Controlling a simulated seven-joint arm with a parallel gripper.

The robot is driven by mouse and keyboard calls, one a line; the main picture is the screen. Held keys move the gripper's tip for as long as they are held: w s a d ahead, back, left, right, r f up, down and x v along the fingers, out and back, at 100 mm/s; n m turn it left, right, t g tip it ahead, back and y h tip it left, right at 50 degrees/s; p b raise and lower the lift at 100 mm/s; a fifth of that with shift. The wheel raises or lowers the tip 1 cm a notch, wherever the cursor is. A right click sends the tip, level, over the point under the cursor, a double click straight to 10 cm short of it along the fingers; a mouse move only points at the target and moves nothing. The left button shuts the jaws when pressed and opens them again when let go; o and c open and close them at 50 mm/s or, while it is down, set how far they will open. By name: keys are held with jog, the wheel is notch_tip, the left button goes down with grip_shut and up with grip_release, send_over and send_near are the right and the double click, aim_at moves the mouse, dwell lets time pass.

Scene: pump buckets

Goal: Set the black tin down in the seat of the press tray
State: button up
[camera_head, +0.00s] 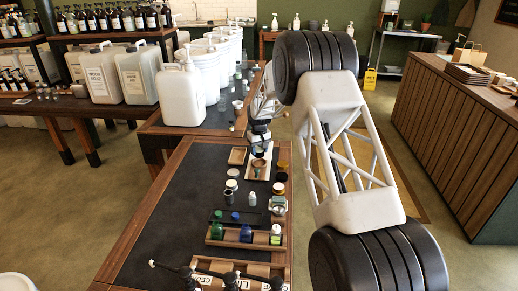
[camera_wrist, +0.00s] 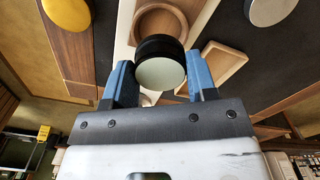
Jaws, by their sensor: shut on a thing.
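The black tin (camera_wrist: 160,48) is between the two blue fingers of my gripper (camera_wrist: 161,75) in the wrist view. Its pale round end faces the camera. My gripper is shut on it. Just beyond the tin is a wooden piece with a round recess (camera_wrist: 146,22), which looks like the press tray's seat; the tin covers part of it. The tin appears apart from the recess, but its height above it is hard to tell. In the head view my gripper (camera_head: 259,143) is over the far part of the dark-topped table, above the tray area.
A wooden tray (camera_wrist: 224,66) lies right of the tin. A yellow-lidded tin (camera_wrist: 68,11) and a pale-lidded tin (camera_wrist: 270,10) stand to either side. Bottles stand in a wooden rack (camera_head: 257,246) nearer the camera. The table's left half (camera_head: 180,215) is clear.

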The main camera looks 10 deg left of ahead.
aim_at(259, 164)
jog(key=shift+f, duration=1.5)
jog(key=shift+f, duration=0.95)
dwell(1.5)
jog(key=o, duration=1)
jog(key=shift+c, duration=0.2)
jog(key=shift+r, duration=0.15)
jog(key=shift+r, duration=3.35)
